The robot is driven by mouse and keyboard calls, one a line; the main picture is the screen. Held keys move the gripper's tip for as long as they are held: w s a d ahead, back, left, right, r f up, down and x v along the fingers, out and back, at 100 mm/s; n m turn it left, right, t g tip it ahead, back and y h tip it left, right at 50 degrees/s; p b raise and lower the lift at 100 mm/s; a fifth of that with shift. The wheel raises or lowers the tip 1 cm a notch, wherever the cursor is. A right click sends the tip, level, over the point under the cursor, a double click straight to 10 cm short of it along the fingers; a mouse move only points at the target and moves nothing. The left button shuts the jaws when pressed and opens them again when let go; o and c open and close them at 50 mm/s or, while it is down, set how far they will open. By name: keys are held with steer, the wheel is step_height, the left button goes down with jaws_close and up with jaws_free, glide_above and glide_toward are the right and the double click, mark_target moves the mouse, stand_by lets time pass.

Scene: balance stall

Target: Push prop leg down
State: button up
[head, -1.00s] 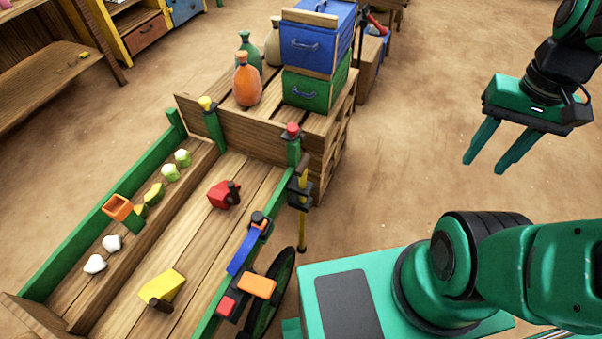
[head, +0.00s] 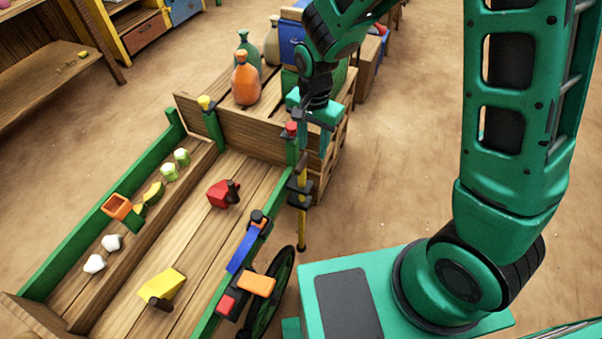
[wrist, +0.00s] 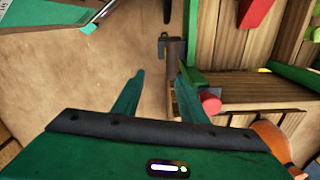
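My gripper (head: 312,153) points down over the top of the leg, beside the red-capped green post. In the wrist view the two fingers (wrist: 160,76) stand apart with nothing held between them. A dark upright piece with a small bracket (wrist: 173,50), seemingly the leg's top, shows just beyond the right fingertip. The exact gap to it is unclear.
The red cap (wrist: 210,103) of the post is close to the right finger. The wooden crate stand (head: 235,125) with bottles (head: 246,82) is behind. A cart wheel (head: 272,290) and an orange block (head: 257,284) are nearer. Floor to the right is clear.

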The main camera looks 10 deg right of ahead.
mark_target(301, 161)
steer(key=a+f, duration=0.2)
steer(key=a, duration=0.1)
steer(key=shift+s, duration=0.1)
steer(key=shift+a+f, duration=0.1)
steer(key=shift+f, duration=0.15)
step_height(301, 161, down, 10)
steer(key=shift+f, duration=0.15)
steer(key=shift+c, duration=0.6)
